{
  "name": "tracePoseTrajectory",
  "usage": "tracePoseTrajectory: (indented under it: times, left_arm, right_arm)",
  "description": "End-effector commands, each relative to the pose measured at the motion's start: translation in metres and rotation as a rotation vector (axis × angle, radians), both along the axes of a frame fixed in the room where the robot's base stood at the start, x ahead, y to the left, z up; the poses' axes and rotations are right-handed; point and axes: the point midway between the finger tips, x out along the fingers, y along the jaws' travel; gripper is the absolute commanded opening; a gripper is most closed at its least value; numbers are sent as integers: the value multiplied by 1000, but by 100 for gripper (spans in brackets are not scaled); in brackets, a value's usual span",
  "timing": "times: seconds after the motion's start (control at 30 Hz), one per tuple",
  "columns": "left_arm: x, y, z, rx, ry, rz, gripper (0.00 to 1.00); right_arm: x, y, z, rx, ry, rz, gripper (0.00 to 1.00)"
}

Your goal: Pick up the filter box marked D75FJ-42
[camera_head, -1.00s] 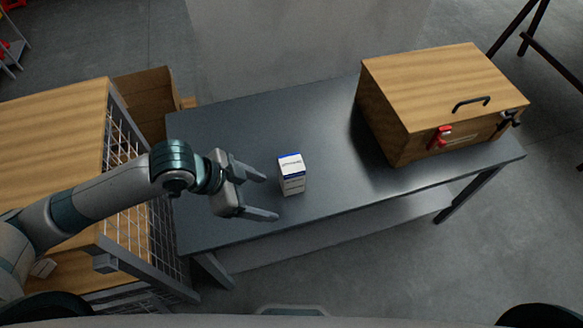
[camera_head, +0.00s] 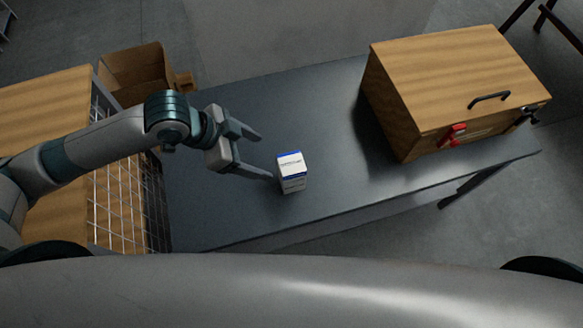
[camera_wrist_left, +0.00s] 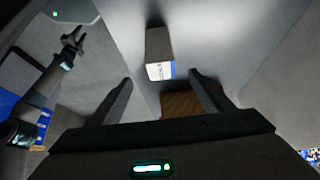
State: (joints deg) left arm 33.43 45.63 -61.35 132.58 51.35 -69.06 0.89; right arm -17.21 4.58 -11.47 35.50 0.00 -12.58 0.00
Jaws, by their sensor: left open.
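A small white filter box (camera_head: 291,183) with blue edges stands upright on the dark grey table. Print shows on its top, but I cannot read the marking. My left gripper (camera_head: 264,158) is open and empty, just left of the box in the head view, its fingers pointing toward it. In the left wrist view the box (camera_wrist_left: 159,52) appears ahead of and between the two spread fingers (camera_wrist_left: 160,82), apart from them. My right gripper (camera_wrist_left: 74,38) shows small and dark at the left of the wrist view; its jaw state is unclear.
The table (camera_head: 320,110) is bare around the filter box. A large wooden case (camera_head: 440,75) with a black handle and red latch stands at its right end. A wooden-topped wire-sided rack (camera_head: 45,110) and an open cardboard box (camera_head: 135,72) are at the left.

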Motion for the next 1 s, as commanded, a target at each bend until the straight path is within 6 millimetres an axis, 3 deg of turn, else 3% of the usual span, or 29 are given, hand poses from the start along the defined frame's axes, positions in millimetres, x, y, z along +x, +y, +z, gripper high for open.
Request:
tracePoseTrajectory:
  times: [0.37,1.0]
  left_arm:
    - [2,-10,-13,-1,3,0,73]
    - [20,-61,-97,1,1,1,73]
  right_arm:
    - [0,0,6,0,0,0,31]
    - [0,1,31,1,0,-1,31]
